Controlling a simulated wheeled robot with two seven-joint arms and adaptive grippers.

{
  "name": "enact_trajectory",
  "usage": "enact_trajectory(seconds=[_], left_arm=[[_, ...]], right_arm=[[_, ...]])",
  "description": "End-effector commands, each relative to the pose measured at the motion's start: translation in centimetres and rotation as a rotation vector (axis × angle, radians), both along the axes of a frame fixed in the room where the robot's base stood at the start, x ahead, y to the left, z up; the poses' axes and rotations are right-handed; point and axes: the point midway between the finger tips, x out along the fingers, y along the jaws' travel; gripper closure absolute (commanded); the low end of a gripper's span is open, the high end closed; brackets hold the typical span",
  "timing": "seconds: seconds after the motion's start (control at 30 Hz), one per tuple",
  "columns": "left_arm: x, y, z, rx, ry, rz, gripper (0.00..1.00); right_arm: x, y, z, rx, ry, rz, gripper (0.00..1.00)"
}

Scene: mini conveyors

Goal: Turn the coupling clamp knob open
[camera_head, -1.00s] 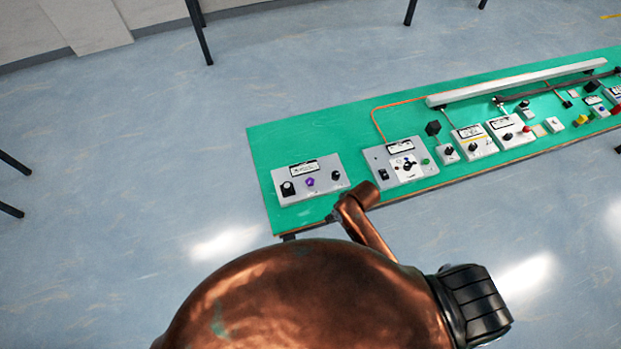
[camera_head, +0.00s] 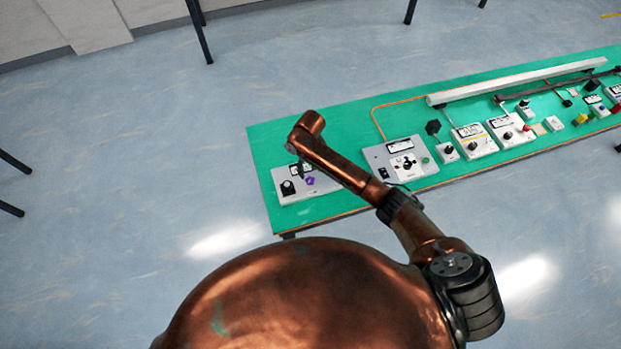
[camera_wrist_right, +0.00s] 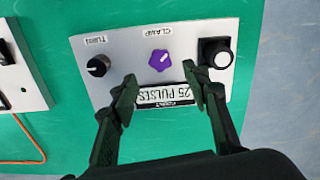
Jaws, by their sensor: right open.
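The purple clamp knob (camera_wrist_right: 160,61) sits in the middle of a light grey panel (camera_wrist_right: 200,37), under a label reading CLAMP. Its white pointer mark is slanted. In the head view the purple knob (camera_head: 310,181) shows just beside my right arm. My right gripper (camera_wrist_right: 163,88) is open and empty. Its two fingers are apart over the panel, with the knob ahead of and between the fingertips in the picture, not touched. In the head view the right gripper is mostly hidden behind its own arm. My left gripper is not in view.
A 25 PULSES plate (camera_wrist_right: 165,97) lies between my fingers. Another panel (camera_head: 425,165) and several devices stand along the green table (camera_head: 275,140).

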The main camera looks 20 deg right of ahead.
Motion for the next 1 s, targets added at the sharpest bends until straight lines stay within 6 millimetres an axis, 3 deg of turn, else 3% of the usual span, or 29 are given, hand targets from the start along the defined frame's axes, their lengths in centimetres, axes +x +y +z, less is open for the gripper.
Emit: enact_trajectory(seconds=[0.5, 0.87, 1.0], left_arm=[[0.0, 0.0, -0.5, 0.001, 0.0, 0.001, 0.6], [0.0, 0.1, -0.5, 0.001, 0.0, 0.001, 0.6], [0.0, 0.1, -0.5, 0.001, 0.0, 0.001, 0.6]], right_arm=[[0.0, -0.1, -6.9, -0.001, 0.002, -0.001, 0.57], [0.0, 0.0, -7.5, 0.0, 0.0, -0.001, 0.57], [0.0, 0.0, -7.5, 0.0, -0.001, -0.001, 0.65]])
